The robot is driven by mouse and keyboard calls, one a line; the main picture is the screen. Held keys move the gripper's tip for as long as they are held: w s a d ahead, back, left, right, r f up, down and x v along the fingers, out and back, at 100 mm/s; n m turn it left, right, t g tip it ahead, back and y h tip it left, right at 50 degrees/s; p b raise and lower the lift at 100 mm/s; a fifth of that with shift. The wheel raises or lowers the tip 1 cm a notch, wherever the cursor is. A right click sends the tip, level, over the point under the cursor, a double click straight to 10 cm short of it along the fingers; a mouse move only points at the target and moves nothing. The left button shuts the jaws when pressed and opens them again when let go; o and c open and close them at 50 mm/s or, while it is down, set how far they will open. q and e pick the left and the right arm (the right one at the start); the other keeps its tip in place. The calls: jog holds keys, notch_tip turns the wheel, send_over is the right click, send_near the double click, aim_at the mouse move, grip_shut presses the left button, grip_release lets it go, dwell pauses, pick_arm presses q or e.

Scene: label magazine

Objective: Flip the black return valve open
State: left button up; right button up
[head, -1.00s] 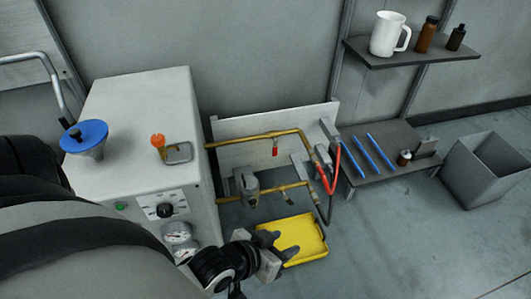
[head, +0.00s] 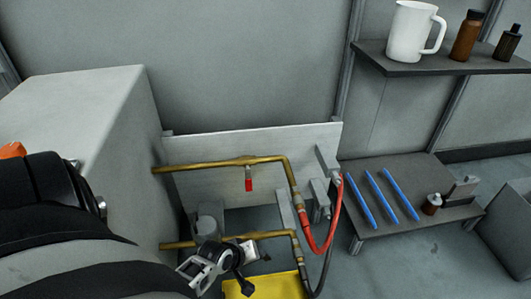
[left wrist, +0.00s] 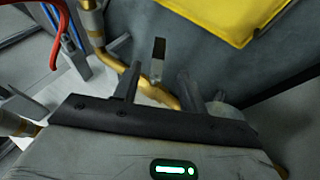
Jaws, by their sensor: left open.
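The black return valve's lever (left wrist: 158,48) shows in the left wrist view, dark at its end and metallic lower down. It stands near the brass return pipe (left wrist: 130,72), which is the lower brass pipe (head: 275,235) in the head view. My left gripper (left wrist: 157,88) is open, with its two dark fingers apart and the lever appearing between them. I cannot tell whether they touch it. In the head view my left gripper (head: 250,266) is just below the lower pipe and partly hides the valve area. My right gripper is not in view.
A red-handled valve (head: 248,183) hangs from the upper brass pipe (head: 215,165). A red hose (head: 325,245) and a dark hose run at the right. A yellow case (head: 285,285) lies below. A low table (head: 420,220) with blue rods stands further right.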

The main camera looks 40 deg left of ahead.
aim_at(264, 259)
pick_arm(q)
jog(key=b+x, duration=0.5)
jog(key=x, duration=0.4)
jog(key=shift+w+f, duration=0.45)
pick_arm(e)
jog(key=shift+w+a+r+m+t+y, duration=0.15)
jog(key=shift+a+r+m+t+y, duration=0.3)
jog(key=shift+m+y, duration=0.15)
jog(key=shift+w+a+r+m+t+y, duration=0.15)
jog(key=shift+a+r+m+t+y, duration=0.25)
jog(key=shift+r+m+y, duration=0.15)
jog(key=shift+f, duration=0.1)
pick_arm(q)
grip_shut()
